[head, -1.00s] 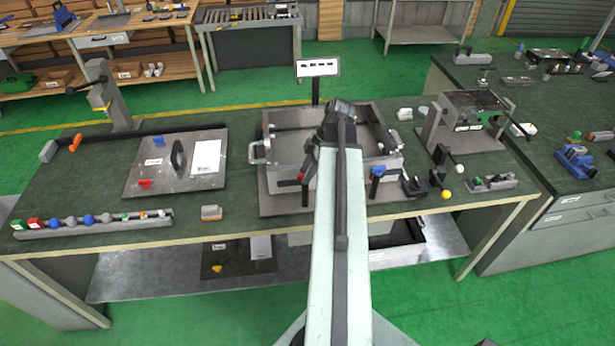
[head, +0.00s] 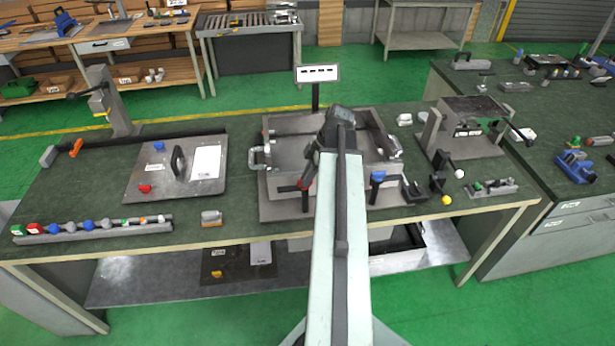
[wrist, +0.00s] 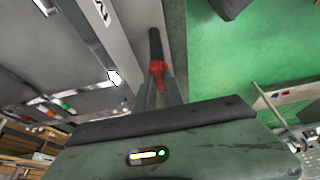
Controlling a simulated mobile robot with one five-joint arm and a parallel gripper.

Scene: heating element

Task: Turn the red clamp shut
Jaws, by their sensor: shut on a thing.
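The red clamp (head: 304,184) stands at the front left of the metal fixture (head: 275,212) on the bench, partly hidden by my arm in the head view. In the wrist view, the red part of the clamp (wrist: 157,72) sits at the tips of my grey fingers, with a dark bar running on beyond it. My gripper (wrist: 157,88) is shut on the red clamp. In the head view my gripper (head: 308,172) is small and its fingers are hard to make out. How far the clamp is turned is unclear.
A metal tray with side handles (head: 285,122) sits in the fixture behind the clamp. A blue clamp (head: 377,178) stands right of my arm. A panel with a black handle (head: 135,188) lies to the left, and a grey stand (head: 475,108) stands to the right.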

